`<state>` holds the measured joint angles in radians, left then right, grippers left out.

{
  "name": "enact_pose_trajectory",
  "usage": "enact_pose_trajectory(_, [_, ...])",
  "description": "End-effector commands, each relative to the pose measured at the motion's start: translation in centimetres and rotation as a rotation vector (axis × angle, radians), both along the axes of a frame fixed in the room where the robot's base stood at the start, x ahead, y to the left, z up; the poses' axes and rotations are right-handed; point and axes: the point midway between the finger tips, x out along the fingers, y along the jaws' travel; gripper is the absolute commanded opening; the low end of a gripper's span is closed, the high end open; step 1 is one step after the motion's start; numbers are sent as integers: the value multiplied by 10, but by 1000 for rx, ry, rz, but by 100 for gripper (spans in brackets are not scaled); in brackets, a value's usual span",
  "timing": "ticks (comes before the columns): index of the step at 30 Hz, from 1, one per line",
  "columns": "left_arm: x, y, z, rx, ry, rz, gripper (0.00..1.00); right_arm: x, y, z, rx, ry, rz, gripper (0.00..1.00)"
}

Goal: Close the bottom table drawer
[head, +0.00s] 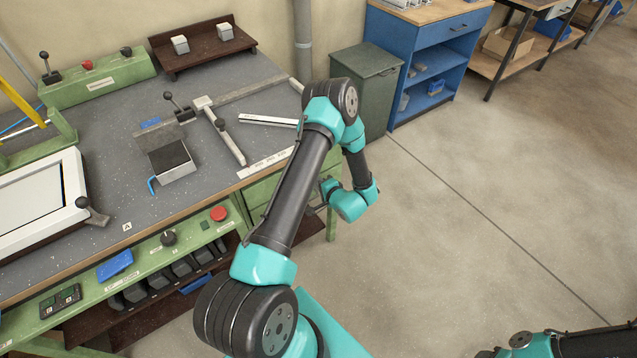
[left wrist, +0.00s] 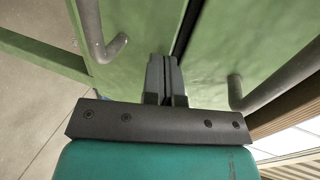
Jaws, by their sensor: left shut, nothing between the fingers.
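Two green drawer fronts fill the left wrist view, with a dark gap between them. The bottom drawer (left wrist: 135,75), on the floor side at the left, has a grey bar handle (left wrist: 96,35). The drawer above it (left wrist: 225,50), at the right, has a similar handle (left wrist: 270,92). My left gripper (left wrist: 163,62) is shut and empty, its fingertips in front of the bottom drawer's face beside the gap. I cannot tell whether they touch it. In the head view the green drawer fronts (head: 262,192) are mostly behind my left arm. My right gripper is out of view.
The grey bench top (head: 240,110) carries a clamp device (head: 165,155), metal bars and a white-framed panel (head: 45,200). A green cabinet (head: 365,85) and a blue shelf unit (head: 430,65) stand beyond the bench. The floor to the right is clear.

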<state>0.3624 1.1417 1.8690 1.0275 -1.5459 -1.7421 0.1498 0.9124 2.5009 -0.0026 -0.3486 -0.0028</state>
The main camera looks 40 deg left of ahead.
Motion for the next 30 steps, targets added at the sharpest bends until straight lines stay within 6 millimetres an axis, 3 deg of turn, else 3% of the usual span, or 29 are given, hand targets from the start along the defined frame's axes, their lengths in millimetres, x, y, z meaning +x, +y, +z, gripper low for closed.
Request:
enact_pose_trajectory(5, [-7,-30,-1,-3,9,-5,0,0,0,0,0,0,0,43])
enact_pose_trajectory(18, [-22,-107,24,-4,10,-4,0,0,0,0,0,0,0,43])
enact_pose_trajectory(24, [-26,-123,29,-4,11,-2,0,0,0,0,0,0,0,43])
enact_pose_trajectory(30, [-26,-124,29,-4,11,-1,0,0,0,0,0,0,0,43])
